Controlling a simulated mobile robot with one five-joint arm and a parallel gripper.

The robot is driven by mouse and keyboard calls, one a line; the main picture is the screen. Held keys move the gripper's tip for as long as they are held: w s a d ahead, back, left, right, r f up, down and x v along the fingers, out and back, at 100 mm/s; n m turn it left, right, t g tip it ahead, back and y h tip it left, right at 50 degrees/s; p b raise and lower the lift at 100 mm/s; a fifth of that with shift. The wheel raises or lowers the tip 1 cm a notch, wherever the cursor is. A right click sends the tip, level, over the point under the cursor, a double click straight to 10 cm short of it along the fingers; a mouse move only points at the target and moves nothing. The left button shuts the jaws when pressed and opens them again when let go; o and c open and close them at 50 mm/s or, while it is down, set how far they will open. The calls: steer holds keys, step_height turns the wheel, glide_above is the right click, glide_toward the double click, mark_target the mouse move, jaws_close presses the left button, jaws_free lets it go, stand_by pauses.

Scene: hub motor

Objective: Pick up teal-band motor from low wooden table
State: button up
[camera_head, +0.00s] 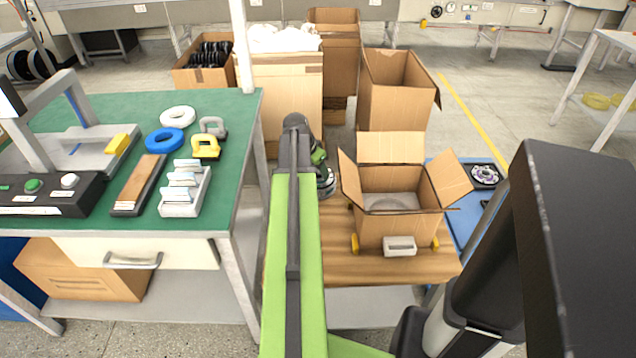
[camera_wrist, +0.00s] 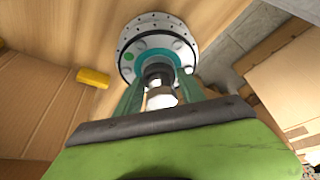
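The teal-band motor (camera_wrist: 157,30) is a round, light grey disc with holes round its rim, a teal ring and a dark and silver shaft. It is at the top middle of the wrist view, over the low wooden table (camera_wrist: 220,13). In the head view, the motor (camera_head: 327,184) is partly hidden by my arm, left of the open cardboard box. My gripper (camera_wrist: 160,80) has its two green fingers apart, one on each side of the shaft, close to the motor's face. They do not look closed on it. The table also shows in the head view (camera_head: 345,265).
The open cardboard box (camera_head: 385,225) stands on the table just right of the motor; a yellow piece (camera_wrist: 93,78) shows near it. The green workbench (camera_head: 225,130) is close on the left. Larger cartons (camera_head: 395,95) stand behind. A blue surface (camera_head: 450,220) lies at right.

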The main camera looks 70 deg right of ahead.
jaws_close()
steer(key=shift+r, duration=0.1)
stand_by(0.3)
step_height(320, 180, up, 10)
steer(key=p, duration=1)
